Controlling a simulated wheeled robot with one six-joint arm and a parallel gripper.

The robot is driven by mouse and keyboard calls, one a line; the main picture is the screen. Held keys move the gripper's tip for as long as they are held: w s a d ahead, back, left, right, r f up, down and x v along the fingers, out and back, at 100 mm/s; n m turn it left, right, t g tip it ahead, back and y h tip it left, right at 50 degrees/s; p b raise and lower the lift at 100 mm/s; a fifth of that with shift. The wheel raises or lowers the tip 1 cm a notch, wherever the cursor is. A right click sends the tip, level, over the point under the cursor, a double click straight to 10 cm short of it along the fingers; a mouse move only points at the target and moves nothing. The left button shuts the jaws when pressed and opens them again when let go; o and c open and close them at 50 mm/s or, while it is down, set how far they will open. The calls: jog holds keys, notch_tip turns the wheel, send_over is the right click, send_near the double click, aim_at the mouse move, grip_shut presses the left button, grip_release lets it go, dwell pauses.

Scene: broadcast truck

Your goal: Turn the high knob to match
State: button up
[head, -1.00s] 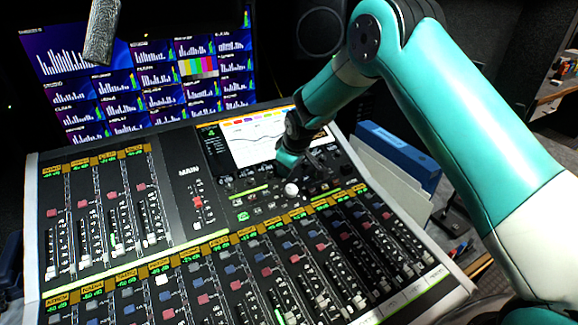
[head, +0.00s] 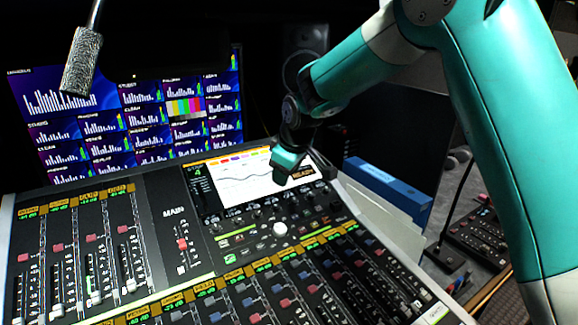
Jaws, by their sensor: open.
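The mixing console (head: 172,225) fills the lower part of the head view. Its small screen (head: 235,185) shows a curve over a pale grid, with colored tabs on top and an orange label at the right. A row of small dark knobs (head: 258,213) lies just below the screen. I cannot read their labels, so I cannot tell which one is the high knob or how it points. My gripper (head: 284,172) is open, with no object visible in it. It is in front of the screen's right part, apparently just above the knob row, and hides part of the screen.
Faders fill the front and left. A microphone (head: 80,62) hangs at upper left before the monitor wall (head: 120,110). A blue binder (head: 388,190) and a small black panel (head: 480,228) are to the right.

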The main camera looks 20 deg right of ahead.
jog(key=shift+v, duration=1.7)
jog(key=s+a+r+g+y, duration=0.1)
jog(key=s+a+g, duration=0.1)
jog(key=s, duration=1.5)
jog(key=s+a+r+m+g+y, duration=0.1)
jog(key=s+a+r+g+y, duration=0.1)
jog(key=s, duration=1.5)
jog(key=shift+s+a+r+g, duration=0.2)
jog(key=shift+s+a+g, duration=0.1)
jog(key=shift+a, duration=0.5)
